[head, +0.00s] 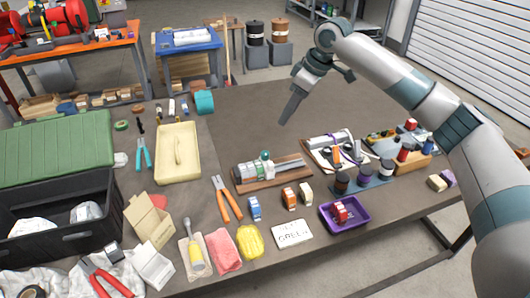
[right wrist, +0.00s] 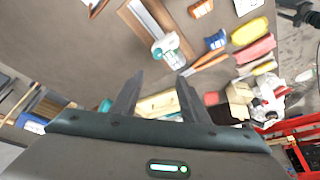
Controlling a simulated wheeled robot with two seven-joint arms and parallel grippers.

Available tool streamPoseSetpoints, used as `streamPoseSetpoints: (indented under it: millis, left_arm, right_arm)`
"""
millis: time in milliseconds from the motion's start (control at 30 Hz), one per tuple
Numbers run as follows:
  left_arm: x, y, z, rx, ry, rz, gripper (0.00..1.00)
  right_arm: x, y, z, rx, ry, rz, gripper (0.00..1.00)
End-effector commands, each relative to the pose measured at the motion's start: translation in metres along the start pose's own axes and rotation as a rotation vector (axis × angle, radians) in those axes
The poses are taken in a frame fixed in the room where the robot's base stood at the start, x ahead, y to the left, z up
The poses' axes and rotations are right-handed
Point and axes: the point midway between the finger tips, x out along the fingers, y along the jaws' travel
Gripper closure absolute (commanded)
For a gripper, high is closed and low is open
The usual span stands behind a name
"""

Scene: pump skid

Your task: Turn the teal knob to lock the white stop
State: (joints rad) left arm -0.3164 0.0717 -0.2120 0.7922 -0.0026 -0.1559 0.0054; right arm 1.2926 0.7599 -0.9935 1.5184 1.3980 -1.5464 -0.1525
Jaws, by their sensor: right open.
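The teal knob (head: 265,156) sits on top of the white stop (head: 266,168), on a grey rail fixed to a brown wooden board (head: 296,175) at mid-table. In the right wrist view the teal knob (right wrist: 158,52) and white stop (right wrist: 170,42) show above and beyond my fingertips. My right gripper (head: 287,118) hangs above the table behind the board, apart from the knob. In the right wrist view its two fingers (right wrist: 160,83) are spread with nothing between them. My left gripper is not in view.
Orange-handled pliers (head: 226,198) lie left of the board. Small blue, orange and cream blocks (head: 290,198) stand in front. A purple tray (head: 345,213) and dark jars (head: 364,177) are to the right. The table behind the board is clear.

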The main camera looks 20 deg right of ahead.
Motion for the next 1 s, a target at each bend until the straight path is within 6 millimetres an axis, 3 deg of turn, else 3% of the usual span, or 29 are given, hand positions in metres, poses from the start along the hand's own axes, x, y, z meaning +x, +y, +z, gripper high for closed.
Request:
streamPoseSetpoints:
  millis: [133, 567, 767, 1000]
  left_arm:
    - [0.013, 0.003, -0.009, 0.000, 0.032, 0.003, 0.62]
    - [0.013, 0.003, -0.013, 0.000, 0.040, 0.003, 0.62]
    - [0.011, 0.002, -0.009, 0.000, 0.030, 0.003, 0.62]
    - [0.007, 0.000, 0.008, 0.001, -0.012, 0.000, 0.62]
  right_arm:
    - [0.014, 0.000, 0.006, 0.000, 0.000, 0.000, 0.59]
    - [0.014, 0.000, 0.006, 0.000, 0.000, 0.000, 0.59]
    - [0.020, 0.000, 0.006, 0.001, 0.000, 0.000, 0.59]
    - [0.046, -0.001, 0.005, -0.001, -0.002, -0.002, 0.59]
